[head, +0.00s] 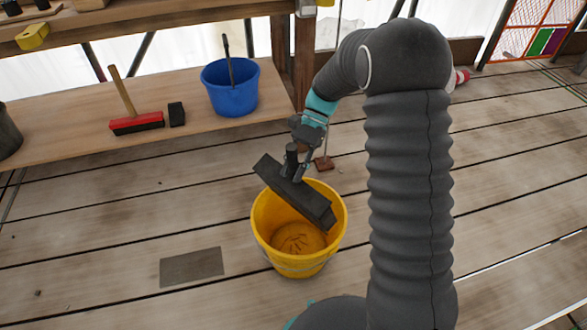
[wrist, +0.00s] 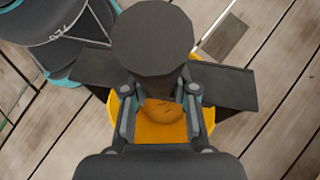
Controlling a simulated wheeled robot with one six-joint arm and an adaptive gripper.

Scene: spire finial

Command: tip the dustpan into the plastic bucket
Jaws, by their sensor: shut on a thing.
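My gripper (head: 305,150) is shut on the upright handle of the dark dustpan (head: 292,192). The dustpan is tilted over the open mouth of the yellow plastic bucket (head: 302,265), its right end lower and close to the rim. I cannot tell whether it touches the rim. Some brownish debris lies at the bottom of the bucket. In the wrist view the round handle end (wrist: 152,38) sits between my gripper's fingers (wrist: 155,95). The dustpan (wrist: 232,88) spreads to both sides of it, with the yellow bucket (wrist: 160,128) below. The dustpan's inner face is hidden.
A low wooden shelf (head: 60,112) at the left back holds a red brush (head: 136,123), a small dark block (head: 177,114) and a blue bucket (head: 232,92). A grey flat plate (head: 192,267) lies on the plank floor left of the yellow bucket. The floor around is mostly clear.

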